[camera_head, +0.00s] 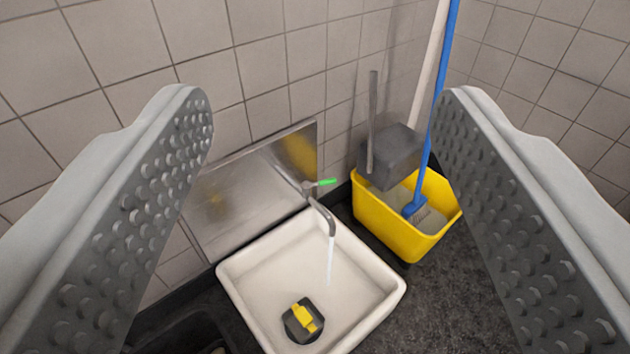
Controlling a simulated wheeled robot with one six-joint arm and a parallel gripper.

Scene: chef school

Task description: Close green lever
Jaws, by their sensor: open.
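The green lever (327,182) is small and bright. It sits on the tap (323,208), in front of a metal splash plate (235,195) on the tiled wall. Water (330,262) runs from the spout into the white sink (384,302). My gripper (318,110) is open and empty, with one studded finger at each side of the view. The lever shows between the fingers, well beyond them and apart from both.
A yellow mop bucket (385,228) with a grey wringer (388,157) stands right of the sink. A blue-handled mop (435,110) leans in it. A black and yellow object (303,320) lies in the sink. Tiled walls (270,45) close off the back.

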